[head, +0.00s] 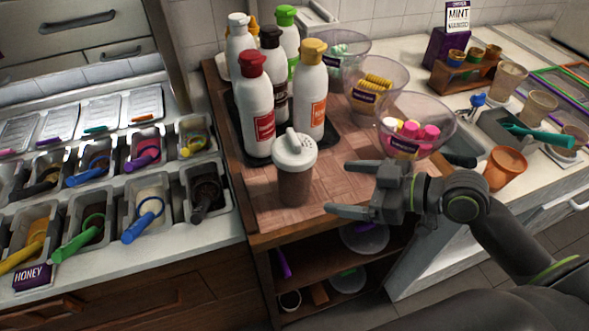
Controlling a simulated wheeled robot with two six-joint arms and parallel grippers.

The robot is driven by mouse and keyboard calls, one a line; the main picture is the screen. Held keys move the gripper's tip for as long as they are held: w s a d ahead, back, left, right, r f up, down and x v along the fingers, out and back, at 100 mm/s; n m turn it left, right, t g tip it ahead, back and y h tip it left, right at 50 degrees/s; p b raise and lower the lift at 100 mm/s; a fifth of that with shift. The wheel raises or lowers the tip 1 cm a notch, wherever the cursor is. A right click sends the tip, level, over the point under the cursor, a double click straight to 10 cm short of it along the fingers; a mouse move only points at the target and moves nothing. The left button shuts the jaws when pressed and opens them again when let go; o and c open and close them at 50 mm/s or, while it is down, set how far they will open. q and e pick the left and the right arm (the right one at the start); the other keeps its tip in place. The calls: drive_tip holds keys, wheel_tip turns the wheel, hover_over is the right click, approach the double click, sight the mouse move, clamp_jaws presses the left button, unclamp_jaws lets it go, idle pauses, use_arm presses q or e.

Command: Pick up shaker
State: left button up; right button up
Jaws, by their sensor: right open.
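The shaker (294,172) has a white lid with a spout and a see-through body with brown contents. It stands upright near the front edge of the wooden cart top (262,222). My right gripper (338,190) is open and empty, just right of the shaker, with its fingers pointing left towards it. A gap shows between the fingers and the shaker body. My left gripper is not in view.
Several sauce bottles (257,112) stand on a dark tray close behind the shaker. A clear bowl of pink and yellow pieces (414,125) stands behind my gripper. Topping bins (150,208) fill the left counter. An orange cup (504,168) stands at right.

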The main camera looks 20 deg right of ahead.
sight(310, 184)
drive_tip(key=shift+x, duration=3.4)
drive_tip(key=shift+a+p+x, duration=0.25)
drive_tip(key=shift+p+x, duration=0.3)
drive_tip(key=shift+x, duration=1.25)
drive_tip(key=shift+w+a+f, duration=0.2)
drive_tip(key=shift+w+a, duration=0.15)
drive_tip(key=shift+a, duration=0.1)
drive_tip(key=shift+c, duration=0.5)
drive_tip(key=c, duration=1.2)
